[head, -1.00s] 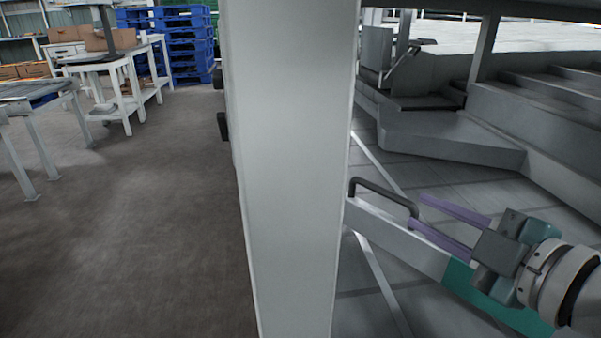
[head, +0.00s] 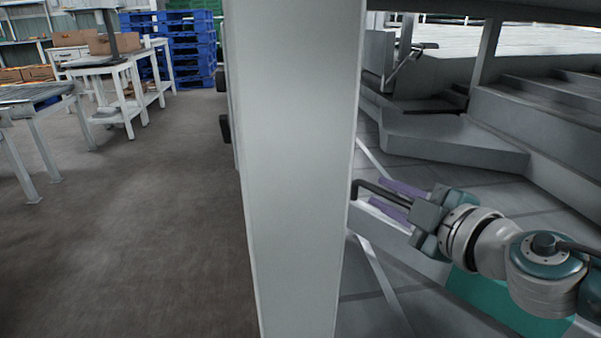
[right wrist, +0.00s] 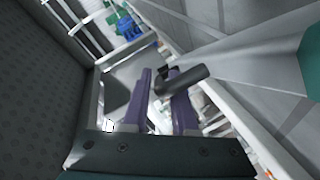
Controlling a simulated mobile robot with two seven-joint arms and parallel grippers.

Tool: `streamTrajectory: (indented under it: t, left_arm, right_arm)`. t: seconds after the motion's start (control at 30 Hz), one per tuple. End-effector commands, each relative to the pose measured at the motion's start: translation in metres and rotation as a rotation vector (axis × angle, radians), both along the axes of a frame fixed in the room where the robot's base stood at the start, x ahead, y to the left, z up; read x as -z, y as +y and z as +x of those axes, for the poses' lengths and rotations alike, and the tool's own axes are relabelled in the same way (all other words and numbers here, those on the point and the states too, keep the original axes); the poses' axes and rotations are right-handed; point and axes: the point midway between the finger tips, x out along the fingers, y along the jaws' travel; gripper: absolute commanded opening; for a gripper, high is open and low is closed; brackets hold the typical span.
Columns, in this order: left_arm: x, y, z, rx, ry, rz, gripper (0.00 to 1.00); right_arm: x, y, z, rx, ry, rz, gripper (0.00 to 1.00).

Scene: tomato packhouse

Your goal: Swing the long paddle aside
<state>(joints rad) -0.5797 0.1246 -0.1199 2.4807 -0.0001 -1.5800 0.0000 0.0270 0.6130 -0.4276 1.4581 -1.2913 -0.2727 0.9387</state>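The long paddle (head: 447,268) is a pale bar with a teal section (head: 495,300), low at the right of the head view. A white post hides its left end. Its black bar handle (head: 368,186) stands near that post. My right gripper (head: 388,196) has purple fingers and is at the handle, with the fingers apart. In the right wrist view, the dark handle (right wrist: 188,80) crosses by the fingertips of the gripper (right wrist: 160,85). I cannot tell whether they touch it. The paddle (right wrist: 240,60) runs off to the right there. My left gripper is out of view.
The broad white post (head: 295,170) fills the middle of the head view. A grey stepped machine (head: 450,145) stands behind the paddle. Open brown floor (head: 140,230) lies left, with white tables (head: 115,70) and blue pallets (head: 185,45) farther back.

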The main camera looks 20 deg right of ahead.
Motion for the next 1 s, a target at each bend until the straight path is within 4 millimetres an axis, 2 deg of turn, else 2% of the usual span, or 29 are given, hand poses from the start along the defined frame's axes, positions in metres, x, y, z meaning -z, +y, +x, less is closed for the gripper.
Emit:
streamTrajectory:
  t: [0.03, 0.2, 1.0]
  left_arm:
    - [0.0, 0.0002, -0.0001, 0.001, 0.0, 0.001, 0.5]
    - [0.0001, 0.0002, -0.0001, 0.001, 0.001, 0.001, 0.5]
    - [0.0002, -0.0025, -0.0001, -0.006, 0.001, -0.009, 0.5]
  right_arm:
    - [-0.0001, -0.0001, -0.0001, 0.0, 0.0, 0.0, 0.19]
    - [-0.0001, -0.0001, -0.0002, 0.0, 0.0, 0.0, 0.0]
    - [0.0001, -0.0003, -0.0003, 0.001, 0.001, 0.0, 0.0]
